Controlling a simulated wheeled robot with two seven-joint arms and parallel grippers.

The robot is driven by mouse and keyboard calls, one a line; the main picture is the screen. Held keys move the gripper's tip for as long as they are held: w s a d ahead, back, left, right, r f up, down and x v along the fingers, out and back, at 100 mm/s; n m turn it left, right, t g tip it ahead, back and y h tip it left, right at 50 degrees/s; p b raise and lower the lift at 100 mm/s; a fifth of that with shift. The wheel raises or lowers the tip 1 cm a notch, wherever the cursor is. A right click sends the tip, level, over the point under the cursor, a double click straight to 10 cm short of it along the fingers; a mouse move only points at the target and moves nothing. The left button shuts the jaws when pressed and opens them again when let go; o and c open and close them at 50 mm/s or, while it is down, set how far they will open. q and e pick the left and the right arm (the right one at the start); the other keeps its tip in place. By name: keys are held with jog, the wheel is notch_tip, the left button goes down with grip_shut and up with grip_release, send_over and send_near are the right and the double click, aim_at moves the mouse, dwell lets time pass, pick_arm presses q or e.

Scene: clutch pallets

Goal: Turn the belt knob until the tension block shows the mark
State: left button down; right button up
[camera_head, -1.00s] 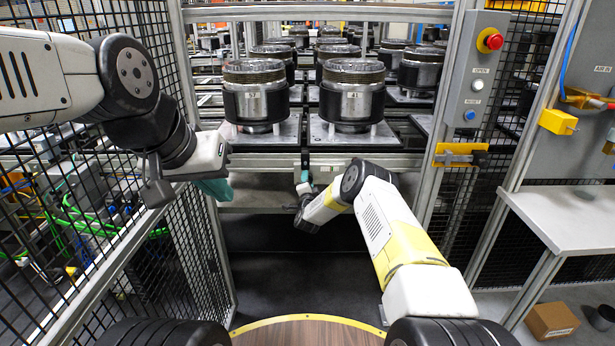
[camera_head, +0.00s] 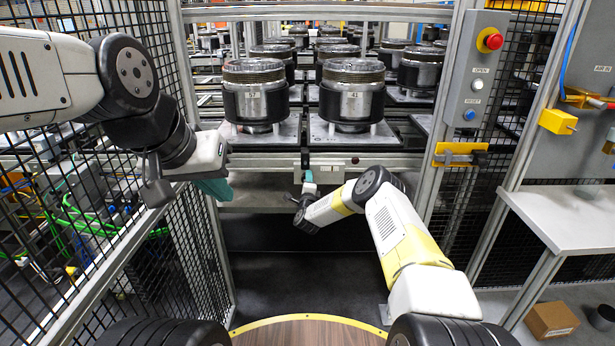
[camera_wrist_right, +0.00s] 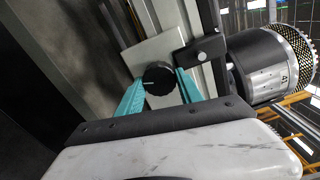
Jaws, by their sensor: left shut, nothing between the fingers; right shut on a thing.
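The belt knob (camera_wrist_right: 158,79) is round and black with a white line on its face, on a pale plate below the conveyor rail. My right gripper (camera_wrist_right: 160,88) has its teal fingers on both sides of the knob, shut on it. In the head view this gripper (camera_head: 308,183) is small at the rail's front, and the knob cannot be made out there. A small black block (camera_wrist_right: 203,50) is fixed beside the plate; I cannot tell if it is the tension block, and no mark is readable. My left gripper (camera_head: 216,189) is shut and empty, beside the left fence.
Two clutches (camera_head: 255,95) (camera_head: 352,95) stand on pallets above the rail. A mesh fence (camera_head: 100,220) is close on the left. A button post (camera_head: 474,70) and a grey side table (camera_head: 570,215) are on the right. The floor below the rail is clear.

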jog(key=shift+f, duration=0.1)
jog(key=o, duration=1.4)
jog(key=shift+s, duration=0.1)
jog(key=s, duration=0.7)
jog(key=shift+s, duration=0.3)
